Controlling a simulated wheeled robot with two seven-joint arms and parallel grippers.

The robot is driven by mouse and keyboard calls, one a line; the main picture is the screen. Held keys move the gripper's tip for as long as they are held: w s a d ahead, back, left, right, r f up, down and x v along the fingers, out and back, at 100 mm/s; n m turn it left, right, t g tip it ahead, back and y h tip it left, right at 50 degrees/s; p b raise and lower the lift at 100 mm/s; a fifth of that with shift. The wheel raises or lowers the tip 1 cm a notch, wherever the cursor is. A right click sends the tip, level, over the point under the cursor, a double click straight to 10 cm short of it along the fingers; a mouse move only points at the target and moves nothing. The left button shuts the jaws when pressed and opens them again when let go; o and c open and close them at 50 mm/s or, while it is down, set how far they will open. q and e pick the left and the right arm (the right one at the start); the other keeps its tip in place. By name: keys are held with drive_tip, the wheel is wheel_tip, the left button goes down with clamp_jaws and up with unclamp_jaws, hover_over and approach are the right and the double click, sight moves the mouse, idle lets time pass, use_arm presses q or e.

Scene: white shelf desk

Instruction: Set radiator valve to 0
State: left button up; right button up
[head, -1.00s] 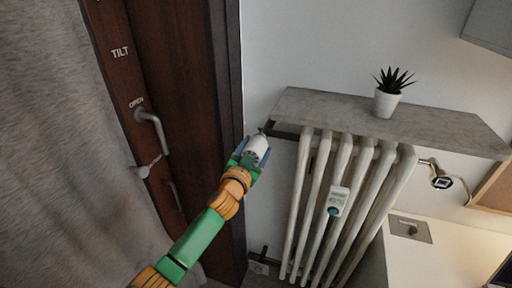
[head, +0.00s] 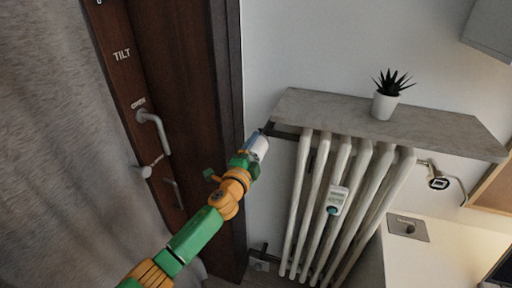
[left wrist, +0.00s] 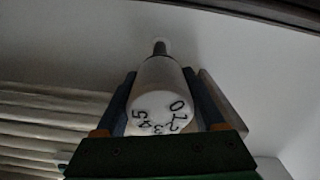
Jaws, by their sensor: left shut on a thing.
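The radiator valve (head: 257,146) is a white knob at the upper left corner of the radiator, on a dark pipe. In the left wrist view the valve (left wrist: 163,90) shows its round end face with black numbers; 0 is at the right and 5 at the left. My left gripper (head: 250,158) is shut on the valve, with one finger on each side of it in the left wrist view. The gripper partly hides the valve in the head view. I cannot see a reference mark for the setting. My right gripper is not in view.
The white radiator (head: 345,190) stands right of the gripper, with a small meter (head: 337,200) on its front. A grey shelf (head: 430,125) above it holds a potted plant (head: 386,97). A dark wooden frame with a handle (head: 153,125) is close on the left.

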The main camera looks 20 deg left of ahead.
use_arm(q)
drive_tip(key=m, duration=0.4)
drive_tip(key=shift+r+m+p, duration=0.1)
drive_tip(key=shift+m+p, duration=0.2)
drive_tip(key=shift+p, duration=0.05)
drive_tip(key=shift+m+p, duration=0.4)
drive_tip(key=shift+m, duration=1.9)
drive_tip(key=o, duration=1.3)
drive_tip(key=shift+o, duration=0.2)
drive_tip(key=s+p, duration=0.1)
drive_tip(key=s, duration=0.6)
drive_tip(key=shift+a, duration=0.15)
